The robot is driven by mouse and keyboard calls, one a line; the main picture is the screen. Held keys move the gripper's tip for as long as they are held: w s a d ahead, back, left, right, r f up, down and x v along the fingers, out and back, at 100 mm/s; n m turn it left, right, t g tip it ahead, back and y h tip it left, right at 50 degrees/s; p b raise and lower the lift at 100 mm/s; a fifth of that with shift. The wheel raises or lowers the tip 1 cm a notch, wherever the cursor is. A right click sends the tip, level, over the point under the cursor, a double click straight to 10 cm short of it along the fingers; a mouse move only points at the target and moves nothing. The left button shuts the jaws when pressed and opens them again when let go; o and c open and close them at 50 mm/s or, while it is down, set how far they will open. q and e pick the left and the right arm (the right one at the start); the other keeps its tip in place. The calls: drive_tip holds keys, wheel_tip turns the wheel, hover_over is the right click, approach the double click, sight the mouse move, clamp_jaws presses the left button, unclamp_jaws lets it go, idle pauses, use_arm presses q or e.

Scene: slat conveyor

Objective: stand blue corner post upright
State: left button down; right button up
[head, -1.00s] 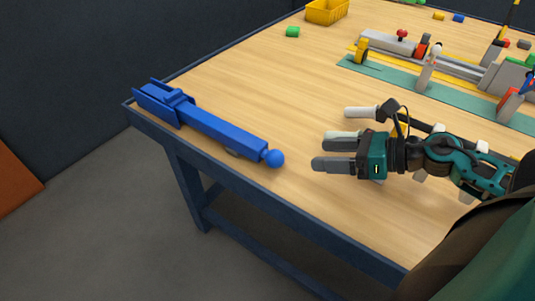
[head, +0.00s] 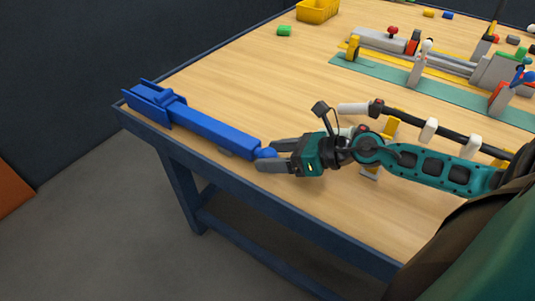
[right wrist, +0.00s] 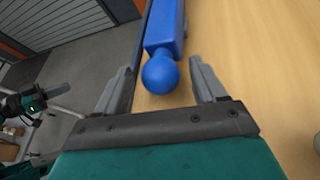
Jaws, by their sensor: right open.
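The blue corner post (head: 212,130) lies on its side along the table's near left edge. Its wide bracket end (head: 150,100) is at the table corner and its round ball end points toward my right gripper (head: 266,154). The right gripper is open, with its fingers on either side of the ball. In the right wrist view the ball (right wrist: 160,74) sits between the two open fingers, with a gap on each side, and the post runs away from it. My left gripper (right wrist: 48,96) shows small at the left of that view; its jaw opening is unclear.
The wooden table (head: 240,85) has a dark blue rim, and the floor drops away beyond it. Conveyor parts stand on a green strip (head: 385,77) at the right. The middle is clear.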

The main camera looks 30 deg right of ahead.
drive_tip(key=shift+x, duration=1)
drive_tip(key=shift+s+a, duration=0.1)
drive_tip(key=shift+a, duration=0.05)
clamp_jaws()
